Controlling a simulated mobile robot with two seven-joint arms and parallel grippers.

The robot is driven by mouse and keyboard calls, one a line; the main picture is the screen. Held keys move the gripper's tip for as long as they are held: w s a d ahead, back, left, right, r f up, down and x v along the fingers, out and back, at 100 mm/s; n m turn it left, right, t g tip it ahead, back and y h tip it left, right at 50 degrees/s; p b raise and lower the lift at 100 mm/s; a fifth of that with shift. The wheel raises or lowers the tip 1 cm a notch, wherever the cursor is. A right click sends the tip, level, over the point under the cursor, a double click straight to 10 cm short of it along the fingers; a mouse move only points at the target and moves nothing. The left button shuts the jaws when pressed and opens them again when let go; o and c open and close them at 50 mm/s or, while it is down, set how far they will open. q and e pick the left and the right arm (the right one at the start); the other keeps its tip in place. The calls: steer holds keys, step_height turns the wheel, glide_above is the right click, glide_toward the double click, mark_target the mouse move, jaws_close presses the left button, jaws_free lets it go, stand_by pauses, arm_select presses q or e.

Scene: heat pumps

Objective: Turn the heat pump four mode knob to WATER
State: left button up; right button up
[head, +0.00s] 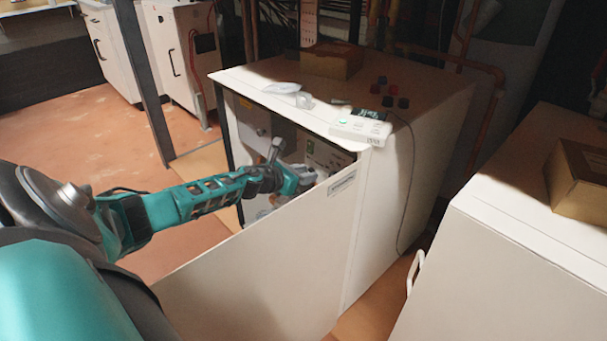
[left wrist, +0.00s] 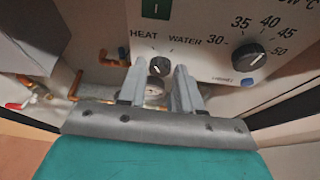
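The mode knob (left wrist: 160,66) is a small dark round knob on a white panel, under the labels HEAT and WATER in the left wrist view. A pale mark shows on its face, but I cannot tell for sure which label it points to. My left gripper (left wrist: 158,78) is open, with one finger on each side of the knob and a visible gap to each. In the head view my left gripper (head: 306,176) reaches over the open front panel into the white heat pump cabinet (head: 408,150). My right gripper is not in view.
A larger dial (left wrist: 248,57) marked 30 to 50 sits right of the mode knob, and a green switch (left wrist: 156,9) above. A white control box (head: 361,127), a cardboard box (head: 331,61) and small red and dark pieces stand on the cabinet. Another white cabinet (head: 510,235) stands at right.

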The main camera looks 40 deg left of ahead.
arm_select(q)
jaws_close()
steer(key=shift+d+f+m+t+y+p, duration=0.15)
steer(key=shift+m+t+y+p, duration=0.15)
steer(key=shift+m+y, duration=0.85)
steer(key=shift+d+f+m+t+y+p, duration=0.1)
steer(key=shift+m+t+y+p, duration=0.3)
steer(key=shift+m, duration=1.3)
steer(key=shift+d+f+m+t+y+p, duration=0.1)
steer(key=shift+d+m+t+y+p, duration=0.1)
steer(key=shift+m+y, duration=1)
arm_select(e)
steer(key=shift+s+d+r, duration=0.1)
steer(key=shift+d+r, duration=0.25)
arm_select(q)
steer(key=shift+m, duration=0.35)
steer(key=shift+o, duration=2.1)
jaws_free()
